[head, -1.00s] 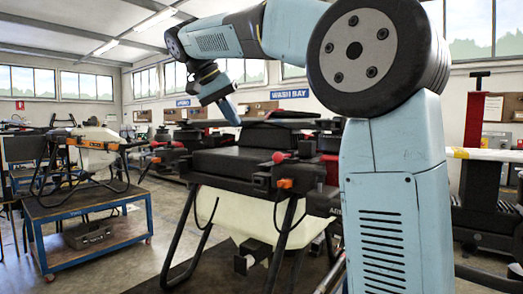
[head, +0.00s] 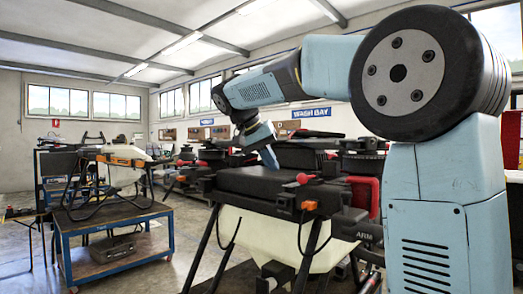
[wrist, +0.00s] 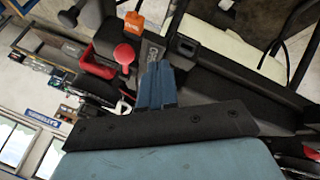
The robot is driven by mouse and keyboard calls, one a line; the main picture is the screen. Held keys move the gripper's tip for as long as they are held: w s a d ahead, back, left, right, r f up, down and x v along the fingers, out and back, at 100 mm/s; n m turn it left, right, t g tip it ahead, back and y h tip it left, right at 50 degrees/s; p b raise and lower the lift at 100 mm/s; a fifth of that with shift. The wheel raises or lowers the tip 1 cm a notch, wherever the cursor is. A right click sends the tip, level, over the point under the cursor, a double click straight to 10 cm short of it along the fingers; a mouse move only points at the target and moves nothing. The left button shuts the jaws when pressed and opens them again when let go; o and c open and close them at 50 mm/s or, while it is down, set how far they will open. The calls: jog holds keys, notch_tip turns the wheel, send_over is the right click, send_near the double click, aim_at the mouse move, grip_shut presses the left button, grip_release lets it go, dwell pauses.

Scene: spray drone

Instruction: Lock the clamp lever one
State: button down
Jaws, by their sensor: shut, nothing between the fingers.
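The spray drone has a black top box (head: 258,182) over a cream tank (head: 270,240). A red-knobbed lever (head: 304,178) stands at the box's near right corner, with an orange block (head: 309,205) below it. In the wrist view the red knob (wrist: 124,53) is up and left of my fingertips, and the orange block (wrist: 133,22) is beyond it. I cannot tell which lever is number one. My gripper (head: 271,160) is shut and empty, pointing down over the box. In the wrist view its blue fingers (wrist: 155,84) are together and appear apart from the knob.
Dark drone arms and black legs surround the tank. A blue cart (head: 115,235) with another drone stands at left. Open floor lies between cart and drone.

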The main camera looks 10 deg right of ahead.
aim_at(307, 178)
jog(key=shift+s+d+f, duration=0.15)
jog(key=shift+d+f, duration=0.2)
jog(key=shift+d, duration=0.4)
jog(key=shift+s+d+f, duration=0.2)
jog(key=shift+d+f, duration=0.2)
jog(key=shift+d, duration=0.4)
jog(key=shift+s+d+f, duration=0.15)
jog(key=shift+d+f, duration=0.2)
jog(key=shift+d, duration=0.4)
jog(key=shift+a, duration=0.1)
jog(key=shift+s, duration=0.15)
